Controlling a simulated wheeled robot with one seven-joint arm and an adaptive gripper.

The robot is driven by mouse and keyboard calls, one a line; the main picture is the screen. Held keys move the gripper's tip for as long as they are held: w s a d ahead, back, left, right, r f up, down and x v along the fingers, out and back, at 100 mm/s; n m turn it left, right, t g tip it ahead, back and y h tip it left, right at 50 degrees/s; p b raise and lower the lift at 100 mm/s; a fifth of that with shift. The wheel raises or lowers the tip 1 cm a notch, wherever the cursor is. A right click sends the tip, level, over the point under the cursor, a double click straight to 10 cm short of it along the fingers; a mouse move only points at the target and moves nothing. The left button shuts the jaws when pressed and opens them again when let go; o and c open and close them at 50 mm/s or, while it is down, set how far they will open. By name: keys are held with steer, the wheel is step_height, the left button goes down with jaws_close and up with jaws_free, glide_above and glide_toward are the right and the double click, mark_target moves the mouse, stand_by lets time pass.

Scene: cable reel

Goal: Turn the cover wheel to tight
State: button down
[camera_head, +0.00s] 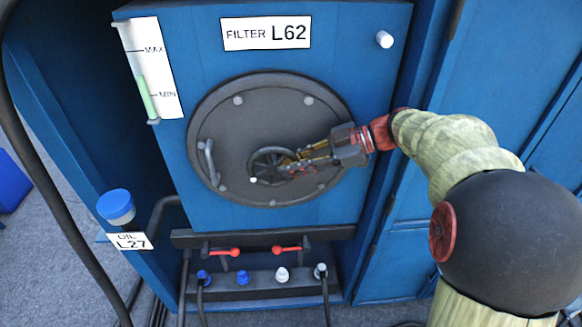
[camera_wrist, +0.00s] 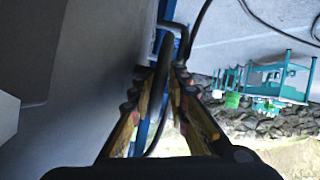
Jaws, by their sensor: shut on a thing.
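The cover wheel (camera_head: 262,153) is a small dark spoked handwheel on the round grey cover (camera_head: 235,125) of the blue filter box. A small pale mark or knob (camera_head: 253,180) shows at its lower left. My gripper (camera_head: 286,167) reaches in from the right and is shut on the right side of the wheel, its fingers partly hiding it. In the wrist view my gripper (camera_wrist: 164,82) has its two yellow-and-black fingers on either side of the dark wheel rim (camera_wrist: 162,65). No tight marking can be made out.
A curved handle (camera_head: 209,163) stands out from the cover left of the wheel. A level gauge (camera_head: 148,70) and the L62 label (camera_head: 266,33) are above. Red levers (camera_head: 222,251) and several capped ports lie below. A blue oil cap (camera_head: 116,207) is at lower left.

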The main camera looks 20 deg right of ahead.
steer(key=shift+d+f, duration=0.1)
steer(key=c, duration=1.8)
jaws_free()
step_height(320, 180, up, 10)
steer(key=shift+w, duration=0.1)
steer(key=shift+c, duration=0.5)
